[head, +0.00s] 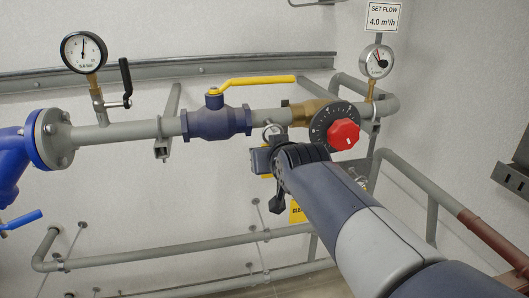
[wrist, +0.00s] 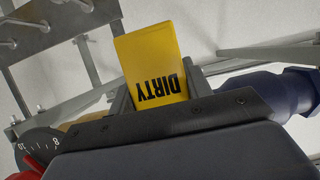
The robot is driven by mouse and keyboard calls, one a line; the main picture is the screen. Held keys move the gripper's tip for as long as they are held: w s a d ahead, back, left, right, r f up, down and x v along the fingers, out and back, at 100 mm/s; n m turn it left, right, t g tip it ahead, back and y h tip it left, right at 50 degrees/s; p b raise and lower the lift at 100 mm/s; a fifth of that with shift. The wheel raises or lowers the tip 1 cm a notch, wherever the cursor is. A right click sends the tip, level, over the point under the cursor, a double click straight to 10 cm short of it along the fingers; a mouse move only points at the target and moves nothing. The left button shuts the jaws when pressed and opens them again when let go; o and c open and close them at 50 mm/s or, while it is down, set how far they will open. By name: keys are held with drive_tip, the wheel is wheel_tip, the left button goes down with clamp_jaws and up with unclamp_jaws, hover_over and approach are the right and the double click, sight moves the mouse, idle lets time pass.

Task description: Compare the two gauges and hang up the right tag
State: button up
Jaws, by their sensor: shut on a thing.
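My gripper (head: 263,160) is below the pipe, just under the blue valve. In the wrist view my gripper (wrist: 160,92) is shut on a yellow tag (wrist: 150,52) reading DIRTY, upside down in that view. In the head view a yellow tag (head: 297,213) shows below my gripper, its lettering partly hidden by my arm; I cannot tell whether it is the held one. The left gauge (head: 84,52) has its needle nearly straight up. The right gauge (head: 377,62) has its needle toward the upper left, with a red mark on its face.
A blue valve (head: 216,122) with a yellow lever (head: 253,82) and a red knob (head: 343,133) on a black dial sit on the pipe close above my gripper. A metal frame with pegs (wrist: 45,28) shows in the wrist view. A sign (head: 383,17) reads SET FLOW 4.0 m³/h.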

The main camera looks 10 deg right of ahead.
drive_tip(key=o, duration=1)
drive_tip(key=b+v, duration=0.1)
drive_tip(key=v, duration=0.9)
drive_tip(key=shift+s+r+b, duration=0.1)
drive_tip(key=shift+s+b, duration=0.25)
drive_tip(key=shift+s, duration=0.05)
drive_tip(key=shift+w, duration=0.1)
drive_tip(key=p+x, duration=0.2)
drive_tip(key=x, duration=0.8)
drive_tip(key=shift+w+r, duration=0.1)
drive_tip(key=shift+w, duration=0.05)
